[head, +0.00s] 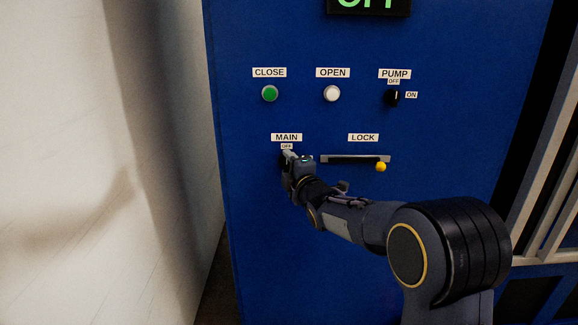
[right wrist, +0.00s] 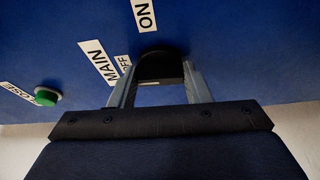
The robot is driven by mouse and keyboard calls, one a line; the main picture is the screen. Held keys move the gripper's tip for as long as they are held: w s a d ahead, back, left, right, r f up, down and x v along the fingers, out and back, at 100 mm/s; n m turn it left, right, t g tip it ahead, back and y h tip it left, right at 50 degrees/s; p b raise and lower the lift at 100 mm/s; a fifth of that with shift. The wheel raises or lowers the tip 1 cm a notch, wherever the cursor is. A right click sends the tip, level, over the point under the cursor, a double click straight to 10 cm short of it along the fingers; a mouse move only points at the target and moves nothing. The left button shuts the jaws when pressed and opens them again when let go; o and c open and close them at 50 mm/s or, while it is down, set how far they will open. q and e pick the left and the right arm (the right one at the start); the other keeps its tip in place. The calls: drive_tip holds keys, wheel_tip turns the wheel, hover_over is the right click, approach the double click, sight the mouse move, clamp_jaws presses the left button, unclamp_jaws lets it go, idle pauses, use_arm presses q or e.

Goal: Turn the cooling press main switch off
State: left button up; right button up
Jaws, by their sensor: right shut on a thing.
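The main switch is a black knob (right wrist: 160,66) on the blue press panel (head: 330,220). Its MAIN label (head: 286,137) and OFF label (head: 286,146) sit just above it in the head view. In the right wrist view an ON label (right wrist: 144,15) also shows beside the knob. My right gripper (head: 288,156) is at the knob and hides most of it in the head view. In the right wrist view its two fingers (right wrist: 161,76) are shut on the knob, one on each side. I cannot tell which way the knob points. My left gripper is not in view.
A green CLOSE button (head: 270,93), a white OPEN button (head: 332,93) and a PUMP knob (head: 392,97) are above. A LOCK slot with a yellow-knobbed lever (head: 381,167) is right of the gripper, above my forearm. A partly cut-off green display (head: 368,5) tops the panel.

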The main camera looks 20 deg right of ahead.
drive_tip(key=shift+n, duration=0.3)
idle(0.4)
drive_tip(key=o, duration=1)
drive_tip(key=shift+s, duration=0.1)
drive_tip(key=s, duration=0.7)
drive_tip(key=shift+s+d, duration=0.25)
drive_tip(key=shift+d, duration=0.15)
